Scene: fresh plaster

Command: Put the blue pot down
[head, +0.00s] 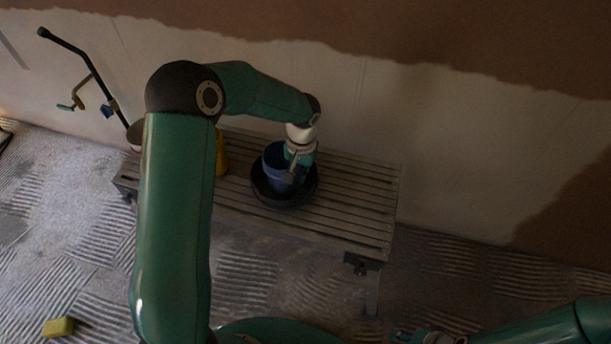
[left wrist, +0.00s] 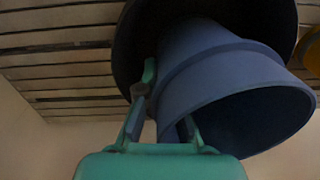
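The blue pot (head: 273,167) stands inside a round black dish (head: 266,193) on a slatted wooden bench. In the left wrist view the blue pot (left wrist: 205,75) fills the middle, with its open mouth toward the camera and the black dish (left wrist: 135,50) behind it. My left gripper (head: 292,178) is at the pot's right side in the head view. In the left wrist view its fingers (left wrist: 168,105) straddle the pot's wall, one outside and one inside the mouth. Whether the fingers press on the wall is hard to see. My right gripper (head: 425,338) is partly cut off at the bottom edge.
The slatted bench (head: 345,205) has free room to the right of the dish. A yellow object (head: 221,155) stands on the bench to the left, partly behind my left arm. A yellow block (head: 58,327) lies on the floor. A dark pipe with a tap (head: 75,50) is by the wall.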

